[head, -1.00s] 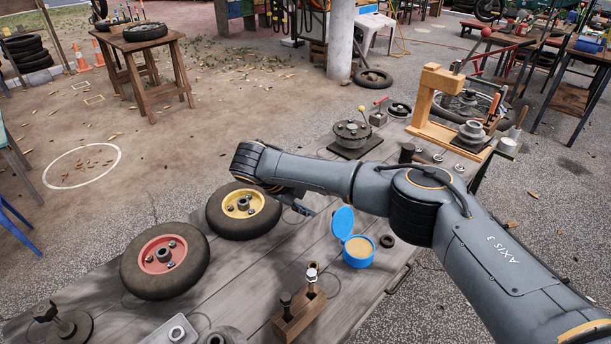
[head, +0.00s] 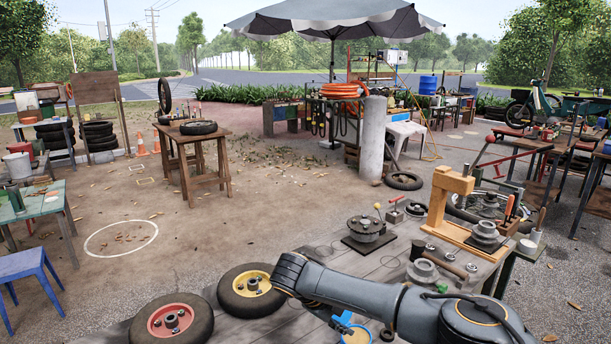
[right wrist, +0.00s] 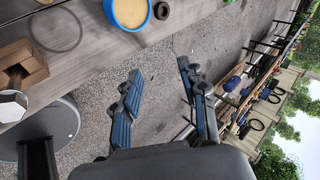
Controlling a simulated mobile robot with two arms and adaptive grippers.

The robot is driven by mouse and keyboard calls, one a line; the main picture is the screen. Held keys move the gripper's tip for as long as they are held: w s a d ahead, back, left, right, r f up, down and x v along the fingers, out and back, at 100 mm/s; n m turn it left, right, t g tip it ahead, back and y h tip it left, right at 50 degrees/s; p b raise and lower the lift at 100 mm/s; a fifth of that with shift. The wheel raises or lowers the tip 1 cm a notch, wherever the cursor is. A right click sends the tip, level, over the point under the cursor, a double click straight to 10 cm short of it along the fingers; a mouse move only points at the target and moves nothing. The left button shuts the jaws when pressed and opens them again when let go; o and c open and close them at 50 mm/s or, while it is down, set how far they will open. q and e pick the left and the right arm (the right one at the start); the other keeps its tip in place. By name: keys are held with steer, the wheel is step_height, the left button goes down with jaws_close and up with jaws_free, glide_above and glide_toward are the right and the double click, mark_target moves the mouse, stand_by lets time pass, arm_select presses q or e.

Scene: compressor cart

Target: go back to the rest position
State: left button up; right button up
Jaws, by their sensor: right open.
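My right arm comes in from the lower right in the head view, its dark wrist beside the yellow-hubbed wheel (head: 251,284). In the right wrist view my right gripper (right wrist: 160,70) is open, with two blue-padded fingers wide apart and nothing between them. Its fingers point past the bench edge, with gravel ground behind. The open tub with tan contents (right wrist: 130,12) is just beyond the fingers in that view. In the head view this tub (head: 356,336) is partly hidden at the bottom edge. My left gripper is not in view.
A red-hubbed wheel (head: 171,321) lies on the plank bench (head: 262,328). A flanged part on a dark plate (head: 367,230) and a wooden press frame (head: 441,205) stand farther along it. A wooden block (right wrist: 20,65) is near the gripper. Open ground lies left of the bench.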

steer(key=s+a+f+m+y, duration=0.1)
steer(key=s+a+f+m, duration=0.1)
steer(key=s+a+f, duration=0.2)
steer(key=s+a+f+m+g+y, duration=0.1)
steer(key=s+a+f+m+y, duration=0.1)
steer(key=s+a+f, duration=0.2)
steer(key=s+a+f+m+y, duration=0.2)
steer(key=s+a+f, duration=0.2)
steer(key=s, duration=0.3)
steer(key=shift+f+g, duration=0.4)
steer(key=shift+f, duration=0.2)
steer(key=s+a+f+m+y, duration=0.25)
steer(key=s+m+y, duration=0.25)
steer(key=s+m, duration=0.65)
steer(key=s+d+r+m+t+h, duration=0.1)
steer(key=s+d+m, duration=0.5)
steer(key=d+m, duration=0.7)
steer(key=s+d+r+m+t+h, duration=0.15)
steer(key=s+d+m, duration=0.45)
steer(key=d+m, duration=0.65)
step_height(320, 180, down, 25)
steer(key=g, duration=0.2)
steer(key=s+d+f+n+g, duration=0.1)
steer(key=s+d+f, duration=0.1)
steer(key=s+f, duration=1.6)
steer(key=shift+d, duration=0.35)
